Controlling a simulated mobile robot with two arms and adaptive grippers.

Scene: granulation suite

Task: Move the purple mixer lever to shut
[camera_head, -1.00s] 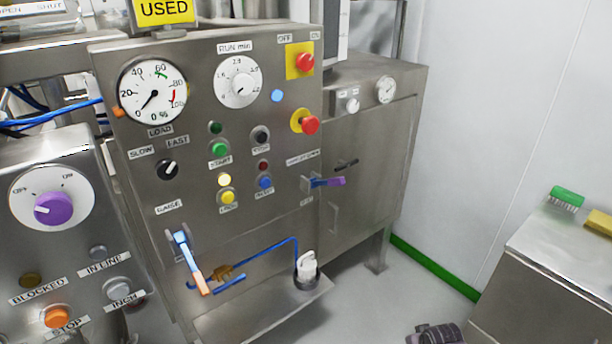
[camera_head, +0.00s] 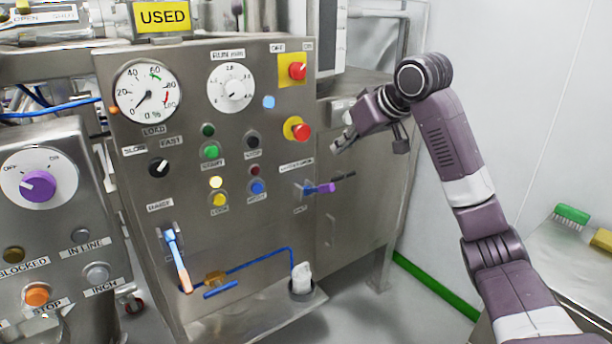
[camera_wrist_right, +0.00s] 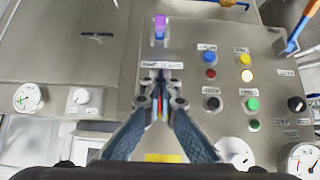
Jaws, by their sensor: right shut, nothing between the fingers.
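The purple mixer lever (camera_head: 322,188) sticks out from the lower right of the steel control panel, pointing right in the head view. Its mount is a small plate with labels above and below it. The lever also shows at the top centre of the right wrist view (camera_wrist_right: 160,24). My right gripper (camera_head: 337,146) is above and slightly right of the lever in the head view, apart from it. In the right wrist view its fingers (camera_wrist_right: 160,80) are together and empty, with the lever beyond their tips. My left gripper is not in view.
A red stop button (camera_head: 300,131) on a yellow plate sits just above the lever. A blue and orange lever (camera_head: 178,262) hangs at the panel's lower left. A steel cabinet (camera_head: 340,225) stands right of the panel. A bench (camera_head: 570,265) with brushes is at the right.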

